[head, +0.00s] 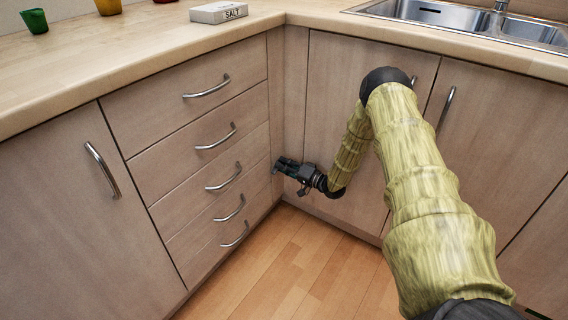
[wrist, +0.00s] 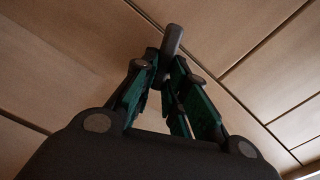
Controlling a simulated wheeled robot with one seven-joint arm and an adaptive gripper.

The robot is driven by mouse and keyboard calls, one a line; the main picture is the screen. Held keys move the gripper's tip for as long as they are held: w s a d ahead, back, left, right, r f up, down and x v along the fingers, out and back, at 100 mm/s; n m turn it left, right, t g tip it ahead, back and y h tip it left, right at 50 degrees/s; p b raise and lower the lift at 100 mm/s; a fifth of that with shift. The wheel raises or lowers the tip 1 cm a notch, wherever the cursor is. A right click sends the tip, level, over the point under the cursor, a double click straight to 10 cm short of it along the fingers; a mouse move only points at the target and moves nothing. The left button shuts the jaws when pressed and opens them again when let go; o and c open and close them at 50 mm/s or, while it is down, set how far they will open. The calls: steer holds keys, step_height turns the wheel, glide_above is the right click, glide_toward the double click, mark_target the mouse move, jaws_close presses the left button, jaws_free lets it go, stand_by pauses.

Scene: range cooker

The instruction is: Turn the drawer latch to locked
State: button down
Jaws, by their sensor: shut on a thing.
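The drawer latch shows in the wrist view as a dark grey rounded lever (wrist: 172,40) standing out from the wooden front. My gripper (wrist: 167,66) is shut on it, with the fingertips on either side of the lever. In the head view my gripper (head: 279,165) is at the right edge of the drawer stack, near the inner corner of the cabinets. There the gripper hides the latch, and I cannot tell which way it is turned. The drawers (head: 190,141) look closed.
Several bar handles, such as the top drawer's (head: 207,88), stick out left of my gripper. A cabinet door (head: 330,125) stands close behind my arm. A salt box (head: 219,12) and coloured cups are on the worktop (head: 130,52). The wooden floor (head: 290,265) is clear.

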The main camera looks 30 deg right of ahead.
steer(key=shift+f+m+p, duration=0.1)
steer(key=shift+m+p, duration=0.4)
steer(key=shift+m, duration=1.7)
steer(key=shift+d, duration=0.1)
steer(key=c, duration=1.4)
jaws_free()
steer(key=shift+c, duration=0.2)
steer(key=v, duration=0.7)
steer(key=shift+s, duration=0.3)
